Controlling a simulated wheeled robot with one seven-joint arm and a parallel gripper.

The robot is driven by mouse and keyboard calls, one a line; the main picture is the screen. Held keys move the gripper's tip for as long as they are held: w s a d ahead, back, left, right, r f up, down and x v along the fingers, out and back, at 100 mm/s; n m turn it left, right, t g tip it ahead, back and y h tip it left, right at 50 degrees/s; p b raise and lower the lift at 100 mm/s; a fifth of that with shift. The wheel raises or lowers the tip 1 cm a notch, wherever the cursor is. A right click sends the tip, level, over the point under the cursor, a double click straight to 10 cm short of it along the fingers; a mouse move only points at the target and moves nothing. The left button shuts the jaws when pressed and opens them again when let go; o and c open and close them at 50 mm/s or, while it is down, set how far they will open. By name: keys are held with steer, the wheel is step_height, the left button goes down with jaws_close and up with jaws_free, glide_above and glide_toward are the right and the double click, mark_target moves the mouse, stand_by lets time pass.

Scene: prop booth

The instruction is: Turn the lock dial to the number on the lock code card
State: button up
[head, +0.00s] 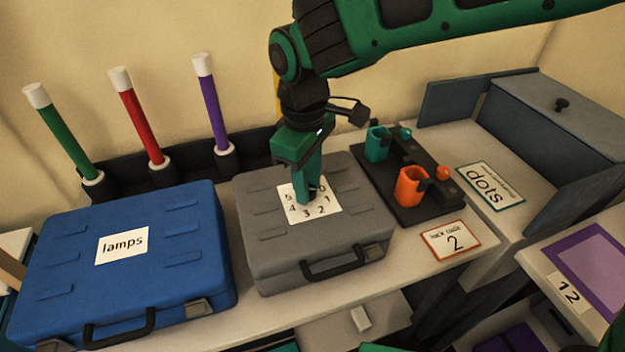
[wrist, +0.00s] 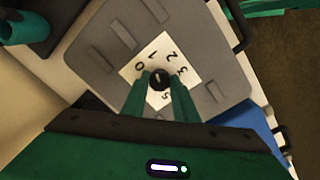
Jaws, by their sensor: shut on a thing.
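The lock dial (wrist: 158,79) is a small black knob on a white number plate (head: 329,208) on top of the grey case (head: 272,237). The plate carries the numbers 0 to 5 around the knob. My gripper (head: 308,193) points down over the plate and is shut on the dial. In the wrist view, its two green fingers stand on either side of the knob. They hide part of the plate. I cannot tell which number the dial points to.
A blue case (head: 177,271) labelled "lamps" stands on the left. A dark rack (head: 434,213) with teal and orange cups is right of the grey case. Green, red and purple sticks stand behind.

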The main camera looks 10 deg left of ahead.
steer(key=m, duration=0.3)
steer(key=w+m, duration=0.1)
steer(key=m, duration=0.1)
steer(key=shift+m, duration=0.4)
steer(key=shift+s+d+m, duration=0.1)
steer(key=shift+s+m, duration=0.05)
steer(key=shift+m, duration=2.05)
steer(key=shift+s, duration=0.1)
steer(key=o, duration=1.1)
steer(key=shift+c, duration=0.2)
steer(key=shift+r, duration=0.15)
step_height(320, 180, up, 10)
steer(key=shift+a+r, duration=0.2)
